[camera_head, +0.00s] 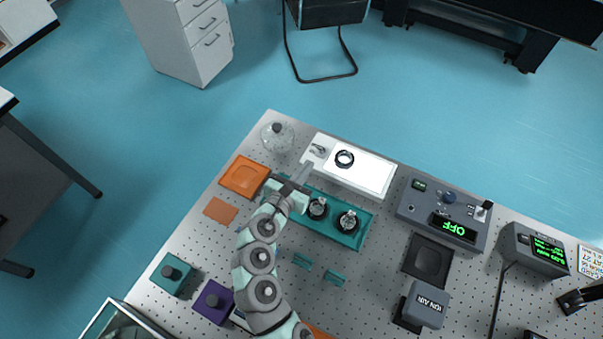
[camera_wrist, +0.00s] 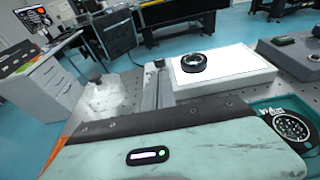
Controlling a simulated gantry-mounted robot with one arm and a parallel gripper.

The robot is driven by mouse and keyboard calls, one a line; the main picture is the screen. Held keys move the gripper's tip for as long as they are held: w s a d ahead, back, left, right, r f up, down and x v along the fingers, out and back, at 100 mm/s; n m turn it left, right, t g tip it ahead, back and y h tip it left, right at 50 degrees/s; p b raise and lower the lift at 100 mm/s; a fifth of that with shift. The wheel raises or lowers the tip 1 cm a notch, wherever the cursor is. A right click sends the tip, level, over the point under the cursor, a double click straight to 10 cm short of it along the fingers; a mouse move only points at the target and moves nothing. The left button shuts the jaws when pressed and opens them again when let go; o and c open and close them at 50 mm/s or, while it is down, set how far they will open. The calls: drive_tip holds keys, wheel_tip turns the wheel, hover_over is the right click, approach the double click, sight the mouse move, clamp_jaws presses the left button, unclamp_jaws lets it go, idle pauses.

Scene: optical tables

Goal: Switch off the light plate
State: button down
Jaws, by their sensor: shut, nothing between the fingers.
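The light plate (camera_head: 372,174) is a low white box with a bright white, lit-looking top. It also shows in the wrist view (camera_wrist: 235,68). A dark ring (camera_head: 344,158) lies on its lit top and shows in the wrist view (camera_wrist: 193,62). A small metallic switch (camera_head: 318,149) sits on the plate's left end. My gripper (camera_head: 305,168) is shut and empty, with its tips close to the plate's near left end, a little short of the switch. I cannot tell whether they touch the plate. In the wrist view the fingers (camera_wrist: 157,88) point toward that end.
A teal holder (camera_head: 345,238) with round dark parts lies just right of my gripper. An orange tray (camera_head: 243,176) is to the left and a clear glass vessel (camera_head: 278,136) beyond it. A grey control box (camera_head: 443,212) reading OFF stands right of the plate.

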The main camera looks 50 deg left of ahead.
sight(321, 148)
drive_tip(key=x, duration=0.5)
drive_tip(key=shift+r, duration=0.15)
drive_tip(key=shift+a+r+p, duration=0.1)
drive_tip(key=shift+r+p, duration=0.2)
drive_tip(key=shift+p, duration=0.75)
drive_tip(key=shift+w+f+p, duration=0.1)
drive_tip(key=shift+p, duration=0.2)
